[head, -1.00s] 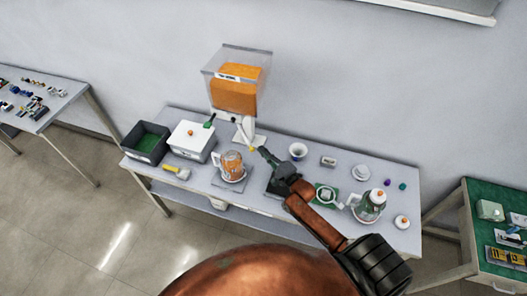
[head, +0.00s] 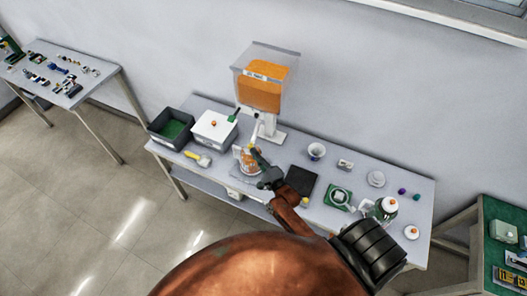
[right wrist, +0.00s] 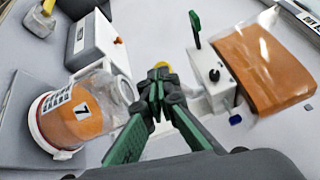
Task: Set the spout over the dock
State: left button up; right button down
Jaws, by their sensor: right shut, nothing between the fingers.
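The orange-filled dispenser (head: 262,88) stands on a white pump stand (head: 273,133) at the table's back. Its spout has a yellow tip (head: 252,147), which in the head view is left of the stand, near the jug's top right. The jug (right wrist: 82,113), with orange contents and a "7" label, stands on a grey plate (right wrist: 30,135), apparently the dock. My right gripper (head: 257,153) is shut and empty beside the spout tip. In the right wrist view its fingers (right wrist: 157,98) are against or just before the yellow tip; contact cannot be told. My left gripper is out of view.
A white lidded box (head: 214,128), a dark bin (head: 171,129) and a yellow-handled tool (head: 198,158) lie to the left.

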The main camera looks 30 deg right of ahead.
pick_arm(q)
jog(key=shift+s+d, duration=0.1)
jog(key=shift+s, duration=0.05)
pick_arm(e)
jog(key=shift+w+a, duration=1.15)
jog(key=shift+a, duration=0.1)
